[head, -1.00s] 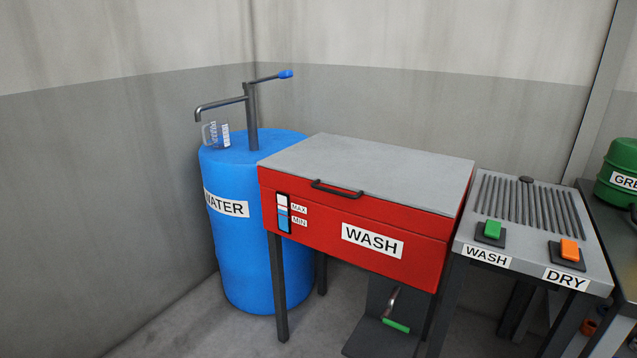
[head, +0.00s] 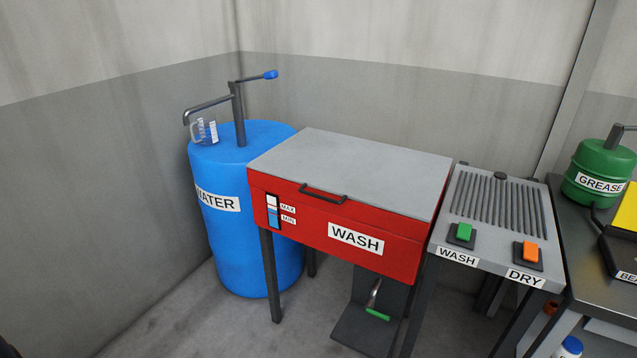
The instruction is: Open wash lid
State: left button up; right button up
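The red wash box (head: 290,217) stands on dark legs in the middle of the head view, with a WASH label and a MAX/MIN level gauge on its front. Its grey wash lid (head: 355,168) is closed and lies flat on top. A dark bar handle (head: 323,194) sits at the lid's front edge. Neither gripper can be made out in this view, and nothing touches the lid or handle.
A blue water barrel (head: 217,245) with a pump and a measuring jug (head: 204,131) stands left of the box. A grey panel (head: 500,205) with green and orange switches adjoins on the right. A foot pedal (head: 377,314) is underneath. A green grease can (head: 598,172) stands at right.

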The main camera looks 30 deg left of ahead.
aim_at(406, 182)
jog(key=i+j+u, duration=0.45)
jog(key=i+u, duration=0.25)
